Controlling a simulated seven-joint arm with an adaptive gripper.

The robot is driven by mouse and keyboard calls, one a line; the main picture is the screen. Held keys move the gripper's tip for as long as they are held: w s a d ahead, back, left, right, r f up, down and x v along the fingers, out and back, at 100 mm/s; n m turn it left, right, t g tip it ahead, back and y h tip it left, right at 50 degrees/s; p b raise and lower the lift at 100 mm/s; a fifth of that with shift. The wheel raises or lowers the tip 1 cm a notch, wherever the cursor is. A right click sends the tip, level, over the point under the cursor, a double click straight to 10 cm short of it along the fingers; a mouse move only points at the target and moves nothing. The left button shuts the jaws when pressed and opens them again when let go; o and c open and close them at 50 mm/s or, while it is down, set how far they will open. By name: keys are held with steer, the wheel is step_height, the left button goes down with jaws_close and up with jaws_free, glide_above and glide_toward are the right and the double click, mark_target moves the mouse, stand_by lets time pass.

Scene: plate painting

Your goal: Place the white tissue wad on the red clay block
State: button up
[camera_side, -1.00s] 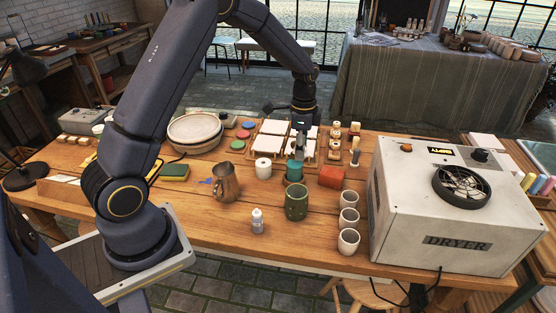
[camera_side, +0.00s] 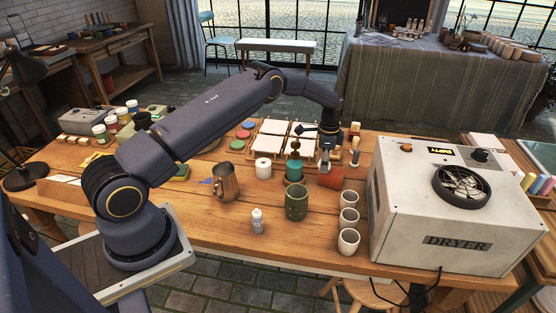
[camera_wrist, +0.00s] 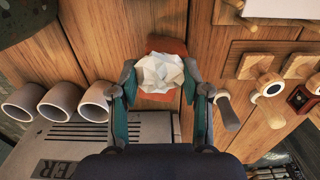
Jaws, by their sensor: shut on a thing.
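The white tissue wad (camera_wrist: 159,73) is crumpled and faceted, and sits between my fingertips in the wrist view. My gripper (camera_wrist: 160,78) is shut on it from both sides. The red clay block (camera_wrist: 166,47) shows behind and around the wad in the wrist view, partly covered by it. In the side view my gripper (camera_side: 325,170) points down over the left part of the red clay block (camera_side: 337,180). The wad cannot be made out clearly in the side view. I cannot tell whether it touches the block.
A teal jar (camera_side: 294,171) stands just left of the block, with a green mug (camera_side: 297,202) in front. Several white cups (camera_side: 349,218) stand in a row at front right, beside the large dryer (camera_side: 450,205). White tiles (camera_side: 271,128) and small wooden pieces lie behind.

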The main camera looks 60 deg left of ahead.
steer(key=shift+f, duration=0.3)
steer(key=o, duration=0.7)
